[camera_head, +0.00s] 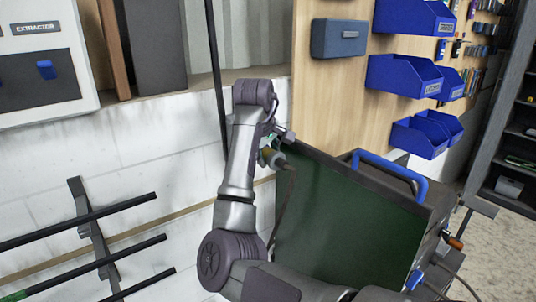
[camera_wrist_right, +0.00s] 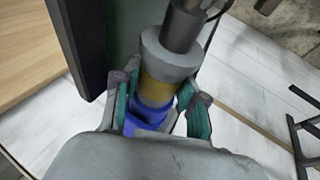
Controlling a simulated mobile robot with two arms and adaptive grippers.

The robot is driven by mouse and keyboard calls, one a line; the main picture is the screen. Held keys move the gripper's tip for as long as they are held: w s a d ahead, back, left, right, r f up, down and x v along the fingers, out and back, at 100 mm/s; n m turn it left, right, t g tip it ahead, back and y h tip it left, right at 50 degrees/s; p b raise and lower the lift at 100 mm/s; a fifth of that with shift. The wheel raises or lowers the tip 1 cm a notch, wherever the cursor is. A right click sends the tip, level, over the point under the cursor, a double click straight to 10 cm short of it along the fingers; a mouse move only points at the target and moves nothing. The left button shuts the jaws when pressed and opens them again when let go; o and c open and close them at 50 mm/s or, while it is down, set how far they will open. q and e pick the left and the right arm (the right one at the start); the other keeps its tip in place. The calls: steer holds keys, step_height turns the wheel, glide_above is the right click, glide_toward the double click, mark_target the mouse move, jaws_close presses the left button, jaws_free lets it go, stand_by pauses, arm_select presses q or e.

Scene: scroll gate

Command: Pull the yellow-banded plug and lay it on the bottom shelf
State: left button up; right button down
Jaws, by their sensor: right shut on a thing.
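The yellow-banded plug (camera_wrist_right: 157,92) shows in the right wrist view, with a grey collar above the band, blue below it and a dark cable leaving the collar. My right gripper (camera_wrist_right: 160,108) is shut on it, one teal-padded finger on each side. In the head view the gripper (camera_head: 271,147) is beside the top left edge of a dark green panel. The plug (camera_head: 276,160) is small there and partly hidden, its cable hanging down. I cannot tell whether its blue end touches anything. A dark shelf unit (camera_head: 508,178) stands at the far right; which shelf is meant is unclear. My left gripper is out of view.
The green panel (camera_head: 350,222) and a blue handle (camera_head: 390,176) are right of my right arm. Blue bins (camera_head: 404,76) hang on the wooden board. A black-barred rack (camera_head: 90,240) is on the white wall at left. Some floor (camera_head: 490,245) shows at lower right.

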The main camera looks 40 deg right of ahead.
mark_target(280, 161)
steer(key=shift+s+f, duration=0.15)
stand_by(0.4)
steer(key=shift+s+r, duration=0.2)
steer(key=shift+s, duration=0.2)
steer(key=shift+s, duration=0.2)
steer(key=shift+s+a, duration=0.15)
steer(key=shift+s, duration=0.75)
steer(key=shift+s+a, duration=0.15)
steer(key=shift+s, duration=0.75)
